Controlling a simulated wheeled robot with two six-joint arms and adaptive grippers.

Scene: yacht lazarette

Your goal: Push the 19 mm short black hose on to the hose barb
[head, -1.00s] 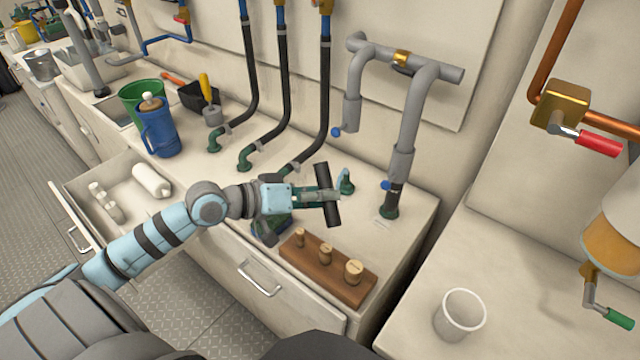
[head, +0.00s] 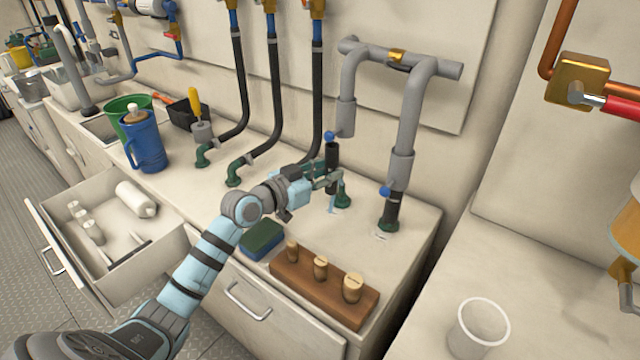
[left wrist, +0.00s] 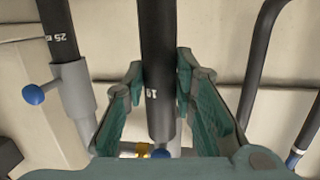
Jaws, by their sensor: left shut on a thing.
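The short black hose (head: 331,155) stands close to upright in my left gripper (head: 328,177), which is shut on it. The hose's top end is just below the blue valve handle of the left grey pipe. A green hose barb (head: 343,202) stands on the counter just right of and below the gripper; the hose looks apart from it, but the fingers partly cover the gap. In the left wrist view the hose (left wrist: 158,60) runs between the green fingers (left wrist: 160,85) and bears a partly hidden white number. My right gripper is not in view.
The left grey pipe (head: 346,112) hangs above the barb. Right of it a black hose (head: 391,210) joins another pipe to a green fitting. A wooden block (head: 325,291) with several plugs and a green-blue sponge (head: 262,239) lie in front. A drawer (head: 110,240) is open.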

